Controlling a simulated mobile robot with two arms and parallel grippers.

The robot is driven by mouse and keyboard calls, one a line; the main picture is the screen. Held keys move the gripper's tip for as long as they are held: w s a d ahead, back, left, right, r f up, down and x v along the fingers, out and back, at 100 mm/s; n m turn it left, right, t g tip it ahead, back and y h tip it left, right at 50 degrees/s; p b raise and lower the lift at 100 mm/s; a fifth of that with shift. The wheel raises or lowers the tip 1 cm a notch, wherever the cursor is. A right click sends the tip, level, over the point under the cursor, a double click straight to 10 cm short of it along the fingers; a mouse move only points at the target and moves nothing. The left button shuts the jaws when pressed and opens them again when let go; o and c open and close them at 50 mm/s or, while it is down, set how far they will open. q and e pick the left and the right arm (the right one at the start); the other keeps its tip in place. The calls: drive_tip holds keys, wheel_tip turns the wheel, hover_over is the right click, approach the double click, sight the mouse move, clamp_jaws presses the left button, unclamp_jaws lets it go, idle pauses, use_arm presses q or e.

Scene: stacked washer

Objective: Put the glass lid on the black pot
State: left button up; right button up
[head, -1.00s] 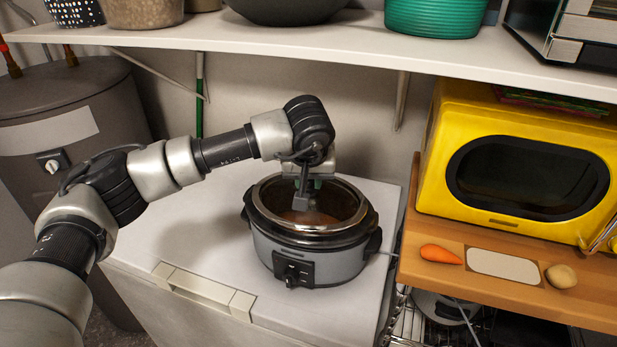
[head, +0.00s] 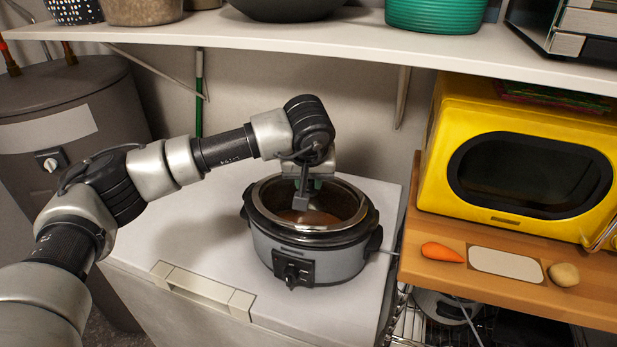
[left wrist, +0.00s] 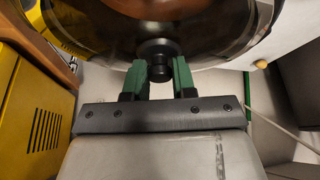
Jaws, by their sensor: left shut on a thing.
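The pot (head: 312,264) is a grey slow cooker with a black rim and a front dial, standing on the white chest top. The glass lid (head: 345,203), clear with a shiny metal rim, lies over the pot's mouth, roughly level; I cannot tell whether its rim is fully seated all round. Brown contents show through the glass. My left gripper (head: 303,200) points down over the lid. In the left wrist view its green fingers (left wrist: 158,74) are shut on the lid's black knob (left wrist: 158,56), with the glass spreading beyond. My right gripper is not in view.
A white shelf (head: 290,35) with bowls and containers overhangs behind. A wooden board (head: 500,290) with a carrot (head: 441,252), a potato (head: 564,274) and a yellow microwave (head: 520,165) stands at the right. The white chest top (head: 190,240) is clear left of the pot.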

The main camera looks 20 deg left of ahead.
use_arm(q)
drive_tip(key=shift+f, duration=0.15)
drive_tip(key=o, duration=1)
drive_tip(key=b+v, duration=0.2)
drive_tip(key=v, duration=0.9)
drive_tip(key=shift+s+f, duration=0.1)
drive_tip(key=shift+f, duration=0.1)
